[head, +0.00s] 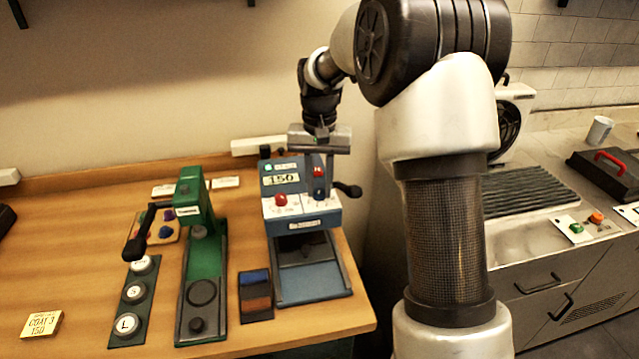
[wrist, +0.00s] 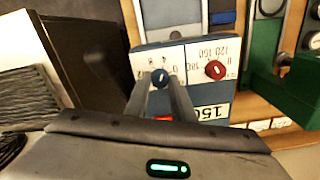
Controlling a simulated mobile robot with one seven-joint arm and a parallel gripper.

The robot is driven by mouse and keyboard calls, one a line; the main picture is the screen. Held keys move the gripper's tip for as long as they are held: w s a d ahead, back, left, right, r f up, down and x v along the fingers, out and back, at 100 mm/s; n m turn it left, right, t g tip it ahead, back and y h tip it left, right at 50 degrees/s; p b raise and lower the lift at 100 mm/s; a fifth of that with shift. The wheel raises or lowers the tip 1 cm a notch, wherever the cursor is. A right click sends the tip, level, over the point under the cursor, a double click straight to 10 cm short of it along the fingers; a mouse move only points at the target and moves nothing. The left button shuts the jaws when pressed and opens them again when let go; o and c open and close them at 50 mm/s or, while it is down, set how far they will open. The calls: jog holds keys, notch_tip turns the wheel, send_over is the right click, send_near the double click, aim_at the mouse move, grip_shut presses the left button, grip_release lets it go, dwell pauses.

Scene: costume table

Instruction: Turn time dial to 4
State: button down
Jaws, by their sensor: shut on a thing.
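The blue-grey press machine (head: 305,225) stands at the right end of the wooden table, with a display reading 150.
A black side lever (head: 347,190) sticks out right of the machine, close to my gripper. A green press (head: 194,210) with a black handle stands to the left. A yellow card (head: 41,324) reads COAT 3 150.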

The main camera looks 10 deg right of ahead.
aim_at(319, 191)
jog(key=c, duration=1.5)
grip_release()
notch_tip(319, 191, up, 17)
jog(key=shift+r+p, duration=0.15)
jog(key=shift+p, duration=0.6)
jog(key=shift+s+r, duration=0.1)
